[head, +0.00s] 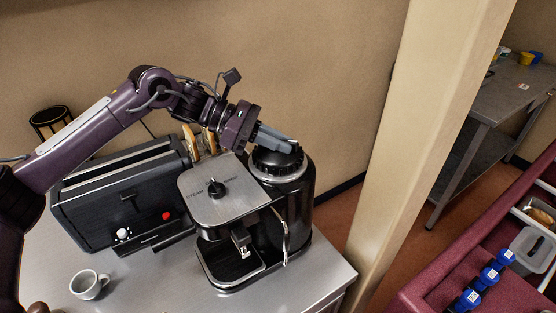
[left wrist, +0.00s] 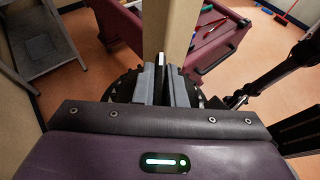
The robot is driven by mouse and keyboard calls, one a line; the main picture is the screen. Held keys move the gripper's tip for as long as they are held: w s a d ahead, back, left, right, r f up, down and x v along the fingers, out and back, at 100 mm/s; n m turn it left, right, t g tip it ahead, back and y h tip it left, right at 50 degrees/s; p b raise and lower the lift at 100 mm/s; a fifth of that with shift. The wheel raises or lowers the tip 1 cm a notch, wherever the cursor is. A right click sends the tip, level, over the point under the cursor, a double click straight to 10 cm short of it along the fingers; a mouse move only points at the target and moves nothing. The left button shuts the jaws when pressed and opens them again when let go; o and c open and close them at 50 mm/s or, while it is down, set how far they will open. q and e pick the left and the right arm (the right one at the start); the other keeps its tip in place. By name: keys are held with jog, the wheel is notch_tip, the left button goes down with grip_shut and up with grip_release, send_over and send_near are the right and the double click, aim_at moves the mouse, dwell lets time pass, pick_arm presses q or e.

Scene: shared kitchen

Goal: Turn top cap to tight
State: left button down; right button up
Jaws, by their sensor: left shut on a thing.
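The coffee machine (head: 212,205) stands on the metal counter, with a knob and lettering on its steel top. Its black round tank at the back right carries the black ribbed top cap (head: 278,166). My left gripper (head: 282,141) reaches over the cap from the upper left, its grey fingers at the cap's top. In the left wrist view the fingers (left wrist: 165,85) are close together, and the cap's ribbed rim (left wrist: 124,88) shows around them. The gripper is shut on the cap; the gripped part is mostly hidden by the fingers. My right gripper is in neither view.
A black toaster (head: 118,200) with bread slices stands left of the machine. A small grey cup (head: 87,285) is at the counter's front left. A beige pillar (head: 420,150) rises right of the counter. A dark red cart (head: 480,250) holds blue-capped items (head: 489,275) at the right.

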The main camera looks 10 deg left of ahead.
pick_arm(q)
jog(key=m+g, duration=0.2)
jog(key=shift+w+r+g, duration=0.1)
jog(key=shift+r+g, duration=0.05)
jog(key=shift+g, duration=0.15)
jog(key=shift+r+m+g+y+p, duration=0.1)
jog(key=shift+m+g+y+p, duration=0.45)
jog(key=shift+m+g, duration=0.7)
jog(key=shift+m+g+y+p, duration=0.25)
jog(key=shift+m+g+p, duration=0.05)
jog(key=shift+m+g, duration=0.5)
jog(key=shift+f+m+g+y+b, duration=0.4)
jog(key=shift+m+g+y+b, duration=0.1)
jog(key=shift+m+g+b, duration=0.35)
jog(key=shift+f+m+g+y+b, duration=0.1)
jog(key=shift+m+g+y+b, duration=0.55)
jog(key=shift+b, duration=0.5)
jog(key=shift+r+m+g+y+b, duration=0.25)
jog(key=shift+m+g+b, duration=0.3)
jog(key=shift+b, duration=0.2)
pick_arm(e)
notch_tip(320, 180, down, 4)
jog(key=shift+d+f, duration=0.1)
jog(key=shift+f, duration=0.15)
